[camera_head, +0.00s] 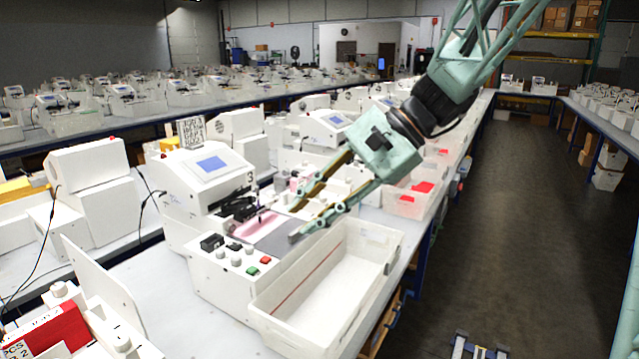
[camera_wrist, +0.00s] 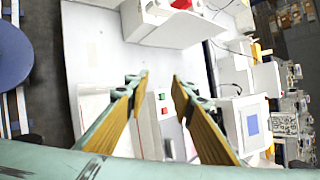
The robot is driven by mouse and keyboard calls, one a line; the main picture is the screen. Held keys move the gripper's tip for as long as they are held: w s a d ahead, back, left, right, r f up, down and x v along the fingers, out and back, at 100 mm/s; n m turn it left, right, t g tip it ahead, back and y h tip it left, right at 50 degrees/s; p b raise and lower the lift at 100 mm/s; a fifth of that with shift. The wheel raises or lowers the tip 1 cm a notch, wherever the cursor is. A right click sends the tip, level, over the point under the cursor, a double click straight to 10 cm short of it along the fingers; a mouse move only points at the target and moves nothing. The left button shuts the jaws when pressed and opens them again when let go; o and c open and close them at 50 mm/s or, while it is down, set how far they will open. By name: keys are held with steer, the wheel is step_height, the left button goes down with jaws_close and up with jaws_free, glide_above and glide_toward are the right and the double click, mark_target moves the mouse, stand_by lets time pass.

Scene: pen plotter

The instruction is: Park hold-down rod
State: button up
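The white plotter (camera_head: 205,177) stands on the bench at centre left with a blue screen, a black mechanism (camera_head: 237,208) and a pink piece (camera_head: 258,223) on its bed. Its front box carries a black block (camera_head: 211,242), white knobs, a green button (camera_head: 252,271) and a red button (camera_head: 265,260). My gripper (camera_head: 298,221) is open and empty, above the right side of the bed. I cannot make out the hold-down rod.
An empty white bin (camera_head: 352,268) stands right of the front box, at the bench edge. More plotters and bins with red pieces (camera_head: 422,187) line the bench behind. A white panel (camera_head: 105,285) stands at front left. The aisle (camera_head: 500,240) on the right is mostly clear.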

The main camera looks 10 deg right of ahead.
steer(key=w+d+f+m+t+y+p, duration=0.1)
steer(key=w+d+f+m+t+y, duration=0.2)
steer(key=w, duration=0.8)
steer(key=w+d+f+m+t, duration=0.15)
steer(key=w+d+m, duration=0.3)
steer(key=w, duration=0.55)
steer(key=w+d+f+m+t+y+p, duration=0.1)
steer(key=w+d+f+m+t+y, duration=0.25)
steer(key=w, duration=0.75)
steer(key=w+d+f+m+t+h, duration=0.1)
steer(key=w+d+f, duration=0.2)
steer(key=w+d, duration=0.1)
steer(key=w+d+f+m+t+h, duration=0.1)
steer(key=w+d+f+m, duration=0.1)
steer(key=d, duration=0.4)
steer(key=shift+w+d+f+t, duration=0.35)
steer(key=shift+w+f, duration=0.45)
steer(key=shift+w, duration=0.3)
steer(key=shift+a, duration=0.1)
steer(key=shift+b+x, duration=0.85)
steer(key=shift+x, duration=6)
steer(key=shift+f, duration=0.15)
jaws_close()
